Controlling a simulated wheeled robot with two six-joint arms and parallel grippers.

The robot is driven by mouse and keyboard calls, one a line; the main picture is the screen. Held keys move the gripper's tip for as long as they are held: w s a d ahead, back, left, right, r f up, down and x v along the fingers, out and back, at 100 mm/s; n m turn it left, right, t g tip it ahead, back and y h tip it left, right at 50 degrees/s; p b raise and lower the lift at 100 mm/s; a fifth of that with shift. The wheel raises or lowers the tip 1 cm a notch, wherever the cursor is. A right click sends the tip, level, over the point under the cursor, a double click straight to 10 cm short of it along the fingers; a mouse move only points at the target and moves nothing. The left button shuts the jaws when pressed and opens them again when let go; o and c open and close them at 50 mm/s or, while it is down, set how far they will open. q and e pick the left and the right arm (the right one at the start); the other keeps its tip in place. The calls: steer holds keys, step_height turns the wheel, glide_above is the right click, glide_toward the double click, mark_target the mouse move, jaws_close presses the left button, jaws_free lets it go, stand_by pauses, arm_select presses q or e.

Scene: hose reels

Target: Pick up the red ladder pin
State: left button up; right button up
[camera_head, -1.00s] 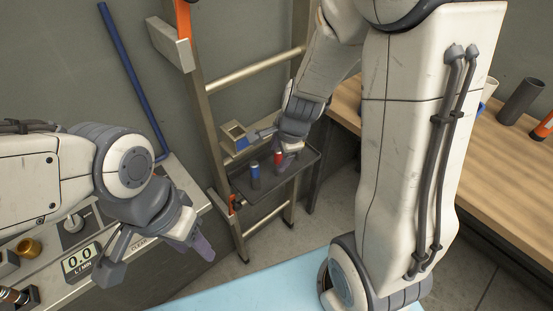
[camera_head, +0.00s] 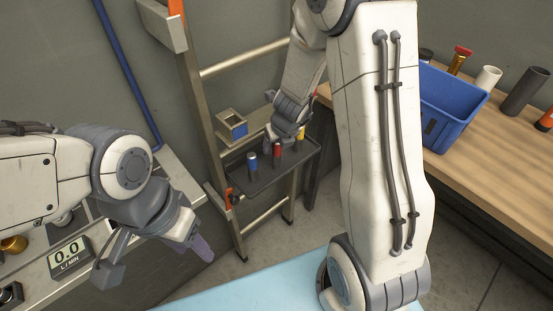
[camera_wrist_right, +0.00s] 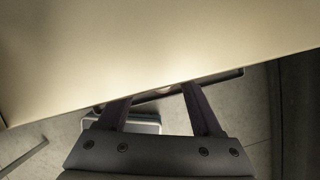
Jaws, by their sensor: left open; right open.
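A pin with a red upper part and dark lower part (camera_head: 277,152) stands upright on a small dark tray (camera_head: 262,185) on the ladder (camera_head: 208,120). A blue-topped pin (camera_head: 252,163) stands to its left, and a yellow one (camera_head: 301,133) to its right. My right gripper (camera_head: 270,142) is just above and behind the red pin, apparently not holding it. My left gripper (camera_head: 155,253) is open and empty, well left of the tray.
A small open box (camera_head: 231,127) sits behind the tray by the ladder. A pale beige surface (camera_wrist_right: 140,50) fills the top of the right wrist view, close ahead. A blue bin (camera_head: 449,105) stands on the wooden bench (camera_head: 470,150). A flow meter display (camera_head: 69,256) is at lower left.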

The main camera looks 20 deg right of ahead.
mark_target(276, 153)
steer(key=b+x, duration=0.3)
steer(key=x, duration=0.2)
steer(key=shift+s+f+b, duration=0.15)
steer(key=shift+s+b, duration=0.1)
steer(key=shift+b, duration=0.1)
steer(key=shift+w+f, duration=0.1)
steer(key=shift+w, duration=0.05)
jaws_close()
